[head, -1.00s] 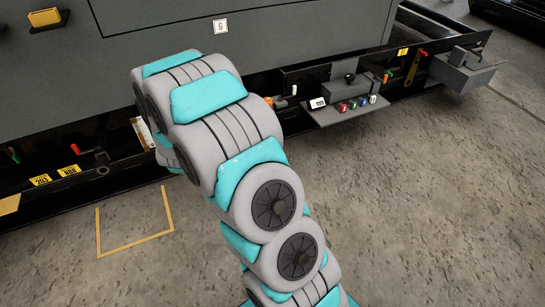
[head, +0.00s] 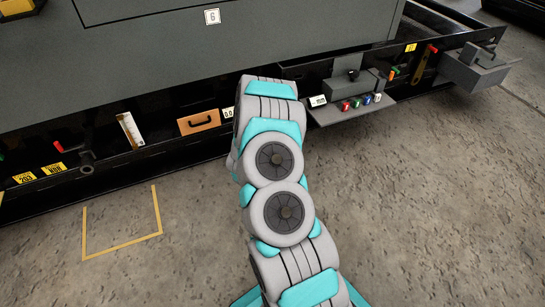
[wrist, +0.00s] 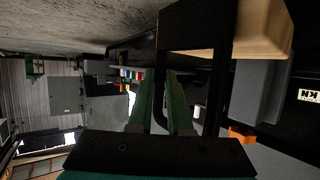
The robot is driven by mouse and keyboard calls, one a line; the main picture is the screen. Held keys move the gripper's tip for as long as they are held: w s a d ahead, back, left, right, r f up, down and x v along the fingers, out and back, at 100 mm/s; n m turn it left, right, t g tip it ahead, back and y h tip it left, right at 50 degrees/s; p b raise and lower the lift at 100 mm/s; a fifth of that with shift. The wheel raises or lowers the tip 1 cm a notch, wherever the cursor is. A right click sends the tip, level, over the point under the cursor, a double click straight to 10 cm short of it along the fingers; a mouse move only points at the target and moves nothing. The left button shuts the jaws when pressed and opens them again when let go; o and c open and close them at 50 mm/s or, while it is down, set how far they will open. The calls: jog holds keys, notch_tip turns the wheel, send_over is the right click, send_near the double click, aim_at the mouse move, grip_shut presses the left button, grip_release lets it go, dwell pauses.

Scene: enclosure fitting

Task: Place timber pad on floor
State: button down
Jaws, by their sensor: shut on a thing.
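In the wrist view, my gripper (wrist: 160,105) has its two green fingers closed on a black handle (wrist: 162,65). The handle belongs with a tan timber pad (wrist: 262,32) at the upper right, partly cut off by dark parts and the picture edge. A yellow three-sided outline (head: 122,246) is marked on the bare concrete floor (head: 210,225), left of my arm.
The grey enclosure (head: 240,45) stands on a black base frame (head: 60,200). Floor in front is clear.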

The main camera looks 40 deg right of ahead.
notch_tip(320, 180, down, 12)
jog(key=b, duration=0.1)
jog(key=w+d, duration=0.1)
jog(key=w, duration=0.3)
jog(key=w+d, duration=0.1)
jog(key=w, duration=0.3)
jog(key=w+d+b, duration=0.1)
jog(key=w, duration=0.4)
jog(key=shift+f, duration=0.2)
jog(key=shift+s+f, duration=0.1)
jog(key=shift+f, duration=0.35)
jog(key=c, duration=0.8)
grip_release()
jog(key=shift+c, duration=0.2)
